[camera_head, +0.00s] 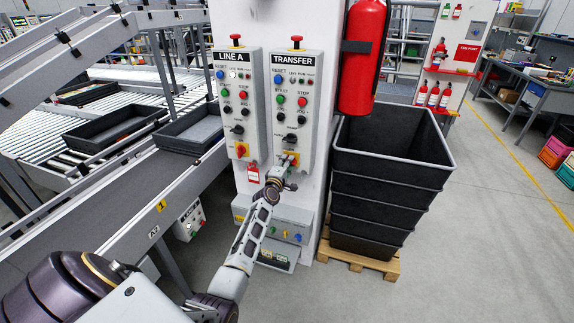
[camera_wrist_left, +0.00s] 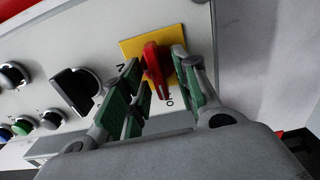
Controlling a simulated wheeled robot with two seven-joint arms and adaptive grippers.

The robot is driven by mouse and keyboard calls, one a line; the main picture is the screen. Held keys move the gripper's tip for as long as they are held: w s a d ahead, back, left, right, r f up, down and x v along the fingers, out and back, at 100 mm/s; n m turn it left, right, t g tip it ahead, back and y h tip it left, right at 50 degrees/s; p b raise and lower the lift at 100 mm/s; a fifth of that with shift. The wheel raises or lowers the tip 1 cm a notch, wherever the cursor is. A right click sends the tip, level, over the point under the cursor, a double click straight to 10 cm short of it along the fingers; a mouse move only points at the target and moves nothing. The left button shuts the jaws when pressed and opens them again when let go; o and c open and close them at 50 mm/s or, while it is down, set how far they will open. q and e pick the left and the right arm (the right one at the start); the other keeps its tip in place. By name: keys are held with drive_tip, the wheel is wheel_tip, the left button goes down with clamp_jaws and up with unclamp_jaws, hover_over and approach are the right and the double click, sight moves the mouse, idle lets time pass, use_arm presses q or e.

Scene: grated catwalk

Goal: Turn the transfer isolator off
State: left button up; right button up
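The transfer panel (camera_head: 292,105) is the right one of two grey control boxes on the white column. Its isolator, a red rotary handle on a yellow plate (camera_head: 289,158), sits at the bottom of the panel. My left gripper (camera_head: 282,178) is right at the isolator and partly covers it. In the left wrist view the red handle (camera_wrist_left: 155,68) stands between the green-padded fingers (camera_wrist_left: 157,92) of my open gripper. Small gaps seem to show beside the handle; firm contact cannot be seen. The handle's end lies near a small dark mark on the yellow plate. My right gripper is not in view.
The LINE A panel (camera_head: 238,105) has a similar red isolator (camera_head: 241,150) close to the left, with a red tag (camera_head: 253,174) below. A conveyor (camera_head: 110,210) runs at left.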

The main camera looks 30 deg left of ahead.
use_arm(q)
drive_tip(key=v, duration=1.2)
idle(0.8)
drive_tip(key=shift+m, duration=0.3)
idle(0.5)
